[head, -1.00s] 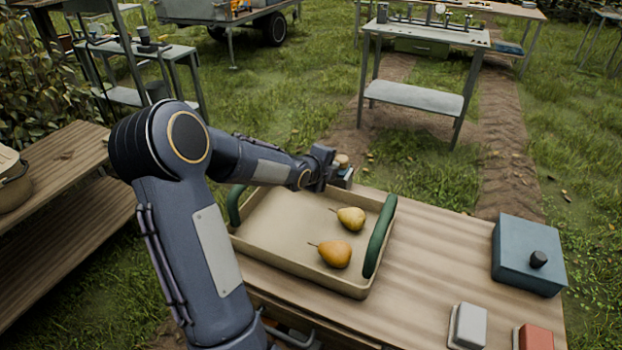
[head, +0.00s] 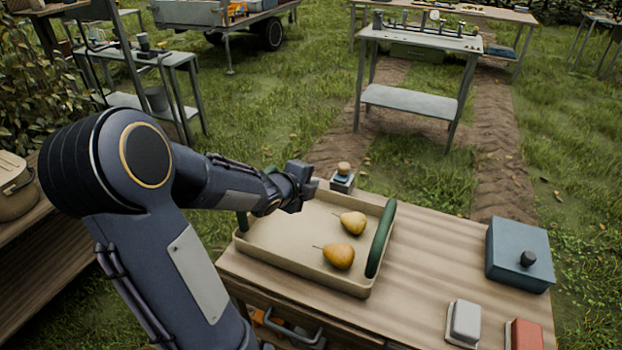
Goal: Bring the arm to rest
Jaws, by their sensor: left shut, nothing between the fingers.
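My left arm comes in from the left. Its gripper (head: 302,186) is over the far left part of the tray, shut and empty; the fingertips are small and partly hidden by the wrist. The beige tray (head: 300,268) with green handles sits on the wooden table. Two yellow pears lie in it, one farther back (head: 352,223) and one nearer (head: 339,256). The gripper is apart from both pears. My right gripper is not in view.
A blue box (head: 519,256), a grey-white block (head: 464,322) and a red block (head: 524,336) are on the right. The table between tray and blue box is clear.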

